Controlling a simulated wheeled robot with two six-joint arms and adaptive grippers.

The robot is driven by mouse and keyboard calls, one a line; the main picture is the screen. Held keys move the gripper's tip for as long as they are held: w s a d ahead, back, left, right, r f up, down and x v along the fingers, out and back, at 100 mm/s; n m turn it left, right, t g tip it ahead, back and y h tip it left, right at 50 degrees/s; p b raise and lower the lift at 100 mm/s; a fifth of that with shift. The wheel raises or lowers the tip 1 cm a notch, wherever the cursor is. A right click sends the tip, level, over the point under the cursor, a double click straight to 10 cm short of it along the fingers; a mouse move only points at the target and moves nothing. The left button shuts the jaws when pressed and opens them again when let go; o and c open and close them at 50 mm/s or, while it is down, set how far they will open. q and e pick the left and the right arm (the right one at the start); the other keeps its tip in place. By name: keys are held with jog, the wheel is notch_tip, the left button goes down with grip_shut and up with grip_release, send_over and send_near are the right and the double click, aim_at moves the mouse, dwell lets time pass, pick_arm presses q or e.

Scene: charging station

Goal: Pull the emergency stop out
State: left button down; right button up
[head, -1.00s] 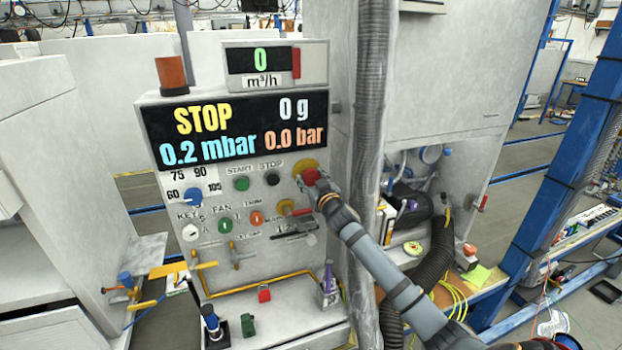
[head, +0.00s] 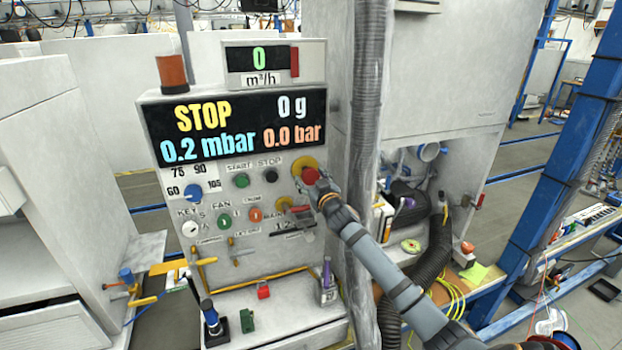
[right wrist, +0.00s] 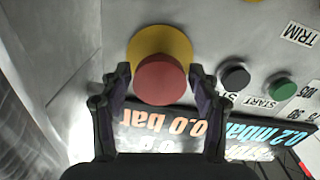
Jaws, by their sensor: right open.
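The emergency stop is a red mushroom button (head: 311,175) on a yellow round base (head: 303,164), at the upper right of the grey control panel (head: 262,260). In the right wrist view the red button (right wrist: 161,80) sits between the fingers, in front of its yellow base (right wrist: 158,45). My right gripper (head: 318,184) is open at the button, with one finger on each side in the right wrist view (right wrist: 160,85). I cannot tell whether the fingers touch the button. My left gripper is not in view.
A black stop button (head: 271,175) and a green start button (head: 241,181) are left of the emergency stop. A grey corrugated hose (head: 366,110) runs upright close to my right arm. A lever and knobs are below. The display (head: 236,126) reads STOP.

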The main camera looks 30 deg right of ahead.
jog(key=shift+o, duration=0.4)
jog(key=shift+r, duration=0.1)
jog(key=v, duration=1.2)
jog(key=shift+s, duration=0.1)
